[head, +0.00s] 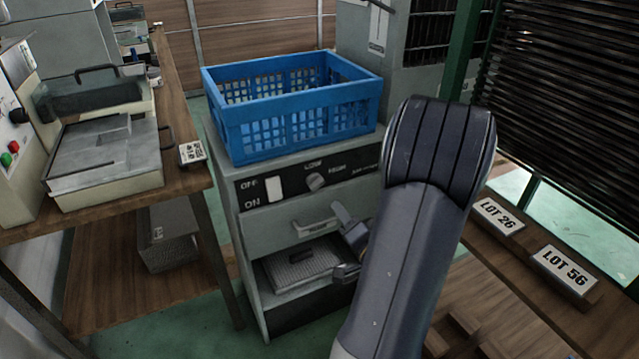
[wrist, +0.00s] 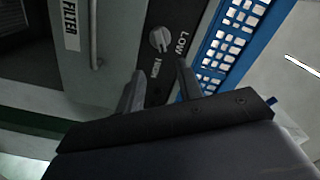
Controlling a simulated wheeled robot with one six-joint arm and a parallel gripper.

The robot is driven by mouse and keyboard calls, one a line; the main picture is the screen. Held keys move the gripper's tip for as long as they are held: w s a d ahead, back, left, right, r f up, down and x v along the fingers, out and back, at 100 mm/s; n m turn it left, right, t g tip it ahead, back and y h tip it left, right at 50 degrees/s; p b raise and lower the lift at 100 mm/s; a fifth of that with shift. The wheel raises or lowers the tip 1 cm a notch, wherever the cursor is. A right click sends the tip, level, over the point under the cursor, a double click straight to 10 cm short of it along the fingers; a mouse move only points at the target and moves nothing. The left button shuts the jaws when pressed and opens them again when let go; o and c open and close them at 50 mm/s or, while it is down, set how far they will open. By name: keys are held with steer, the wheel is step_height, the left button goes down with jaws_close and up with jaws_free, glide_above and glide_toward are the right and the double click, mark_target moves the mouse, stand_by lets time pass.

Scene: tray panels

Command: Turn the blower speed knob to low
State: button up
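The blower speed knob (head: 316,181) is a small grey dial on the black control strip at the front of a grey cabinet. LOW is printed above it and HIGH to its right. I cannot tell for sure which mark its ridge points to. It also shows in the wrist view (wrist: 159,39), beyond my fingertips. My gripper (head: 341,243) is open and empty, in front of the cabinet, below and right of the knob. In the wrist view my gripper (wrist: 158,76) has its two fingers apart, with the HIGH print between them. No finger appears to touch the knob.
A white OFF/ON switch (head: 273,189) sits left of the knob. A drawer handle (head: 315,225) and an open bay with a filter panel (head: 302,265) lie below. A blue crate (head: 290,128) stands on top. A workbench (head: 205,182) flanks the left.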

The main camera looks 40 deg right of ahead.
mark_target(320, 186)
steer(key=x, duration=1)
steer(key=shift+w+b, duration=0.35)
steer(key=shift+b, duration=0.05)
jaws_close()
